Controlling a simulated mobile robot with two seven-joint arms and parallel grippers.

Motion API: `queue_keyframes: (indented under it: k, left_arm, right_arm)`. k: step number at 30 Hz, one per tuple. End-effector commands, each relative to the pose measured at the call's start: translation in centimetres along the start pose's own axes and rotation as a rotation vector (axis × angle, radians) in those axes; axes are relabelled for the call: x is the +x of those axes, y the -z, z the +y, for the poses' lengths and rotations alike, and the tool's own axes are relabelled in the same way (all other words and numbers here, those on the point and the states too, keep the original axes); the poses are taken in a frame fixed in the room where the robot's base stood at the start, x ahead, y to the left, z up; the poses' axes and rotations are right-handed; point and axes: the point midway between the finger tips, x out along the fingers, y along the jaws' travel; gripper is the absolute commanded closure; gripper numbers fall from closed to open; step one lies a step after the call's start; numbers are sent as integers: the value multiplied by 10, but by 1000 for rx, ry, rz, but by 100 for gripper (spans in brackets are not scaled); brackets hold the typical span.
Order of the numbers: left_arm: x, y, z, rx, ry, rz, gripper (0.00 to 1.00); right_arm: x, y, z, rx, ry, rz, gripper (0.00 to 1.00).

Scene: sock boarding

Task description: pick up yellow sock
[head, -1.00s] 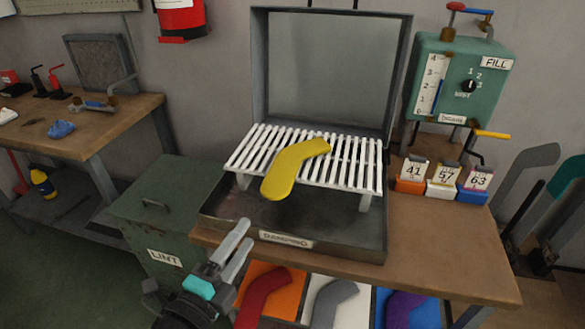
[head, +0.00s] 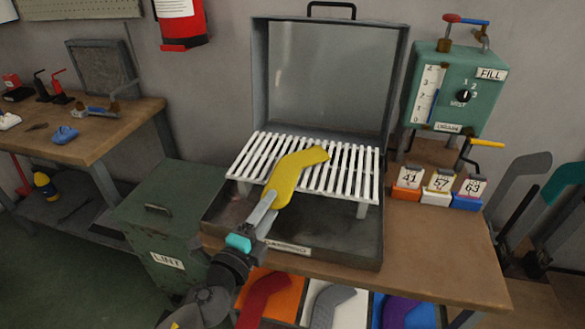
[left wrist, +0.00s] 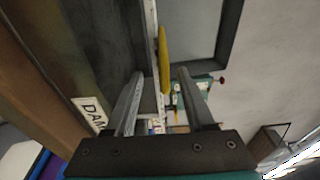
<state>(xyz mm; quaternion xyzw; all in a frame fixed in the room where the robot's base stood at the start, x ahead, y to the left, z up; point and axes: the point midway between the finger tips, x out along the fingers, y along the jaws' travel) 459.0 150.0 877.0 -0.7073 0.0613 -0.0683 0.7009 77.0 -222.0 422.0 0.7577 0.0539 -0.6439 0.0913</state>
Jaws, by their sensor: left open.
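The yellow sock (head: 297,170) lies flat on the white slatted rack (head: 352,170) inside the open grey box (head: 330,228). Its lower end hangs over the rack's front edge. My left gripper (head: 268,200) is at that lower end in the head view, with its fingers pointing up toward the sock. In the left wrist view the sock (left wrist: 164,62) shows edge-on as a thin yellow strip, ahead of and between the two open fingers (left wrist: 160,98). The fingers look empty; whether one touches the sock I cannot tell. My right gripper is not in view.
The box's raised lid (head: 330,80) stands behind the rack. A green FILL machine (head: 455,90) and numbered boxes (head: 437,198) stand right on the wooden table (head: 440,250). A green LINT bin (head: 160,215) is left. Bins with red, grey and purple socks are below.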

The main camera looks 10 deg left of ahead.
Motion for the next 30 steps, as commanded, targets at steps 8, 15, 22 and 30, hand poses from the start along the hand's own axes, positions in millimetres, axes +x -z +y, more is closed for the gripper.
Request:
queue_keyframes:
  k: [8, 15, 22, 30]
  left_arm:
    - [26, 0, -7, 1, 2, 0, 46]
    - [49, 0, -6, -1, 0, 0, 46]
    - [52, 0, -5, -1, -1, 0, 46]
    - [52, 0, -5, -1, -1, 0, 67]
  right_arm:
    - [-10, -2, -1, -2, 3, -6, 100]
    - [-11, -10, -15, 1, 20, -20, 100]
    - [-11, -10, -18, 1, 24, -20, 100]
    - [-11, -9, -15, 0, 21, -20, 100]
